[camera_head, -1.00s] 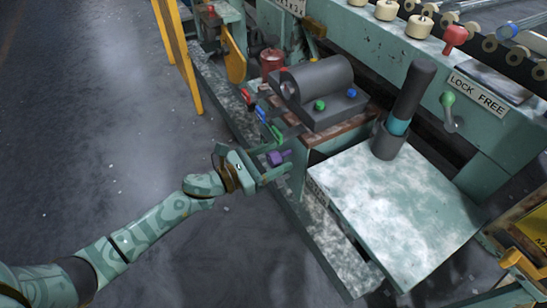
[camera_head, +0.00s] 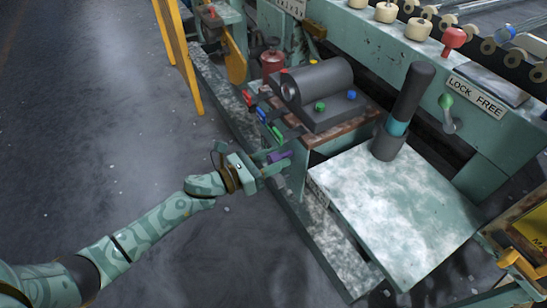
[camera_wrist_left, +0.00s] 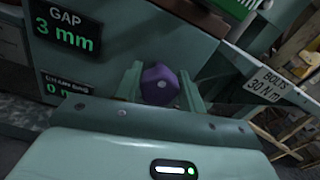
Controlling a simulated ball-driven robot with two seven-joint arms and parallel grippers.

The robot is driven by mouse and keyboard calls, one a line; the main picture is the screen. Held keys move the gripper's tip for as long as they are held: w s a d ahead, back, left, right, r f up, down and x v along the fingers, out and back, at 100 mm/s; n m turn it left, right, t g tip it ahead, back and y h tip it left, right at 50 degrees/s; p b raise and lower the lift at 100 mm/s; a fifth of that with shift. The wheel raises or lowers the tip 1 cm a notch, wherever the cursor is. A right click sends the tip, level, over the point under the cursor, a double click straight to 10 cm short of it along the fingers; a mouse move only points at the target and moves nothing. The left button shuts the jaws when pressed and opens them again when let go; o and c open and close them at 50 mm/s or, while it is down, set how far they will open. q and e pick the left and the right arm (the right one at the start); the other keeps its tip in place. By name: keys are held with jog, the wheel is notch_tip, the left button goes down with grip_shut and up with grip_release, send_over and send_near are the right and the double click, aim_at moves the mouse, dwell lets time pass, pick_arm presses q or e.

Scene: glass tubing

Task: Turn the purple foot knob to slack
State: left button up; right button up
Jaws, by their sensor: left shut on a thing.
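The purple foot knob (camera_head: 280,157) sticks out from the front of the green machine, low beside the dark roller block. In the left wrist view one finger of the left gripper (camera_wrist_left: 160,90) lies on each side of the knob. The knob's shaft is hidden. My right gripper is not in view.
Red, blue and green knobs (camera_head: 262,113) sit just above the purple one. A display reading GAP 3 mm (camera_wrist_left: 66,32) is left of the knob, with a partly hidden one below. A pale plate (camera_head: 400,215) lies to the right. Open floor lies left.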

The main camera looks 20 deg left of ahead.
pick_arm(q)
jog(key=shift+n, duration=0.9)
jog(key=n+p, duration=0.2)
jog(key=n, duration=0.4)
jog(key=shift+a, duration=0.15)
jog(key=n+p, duration=0.1)
jog(key=n, duration=0.5)
jog(key=shift+w+f+p, duration=0.1)
jog(key=shift+p, duration=0.2)
jog(key=n+p, duration=0.1)
jog(key=n, duration=0.2)
jog(key=shift+f+n, duration=0.1)
jog(key=shift+n, duration=1.1)
jog(key=n+p, duration=0.1)
jog(key=n, duration=0.2)
jog(key=shift+f, duration=0.15)
jog(key=shift+f+n, duration=0.1)
jog(key=shift+n, duration=1.6)
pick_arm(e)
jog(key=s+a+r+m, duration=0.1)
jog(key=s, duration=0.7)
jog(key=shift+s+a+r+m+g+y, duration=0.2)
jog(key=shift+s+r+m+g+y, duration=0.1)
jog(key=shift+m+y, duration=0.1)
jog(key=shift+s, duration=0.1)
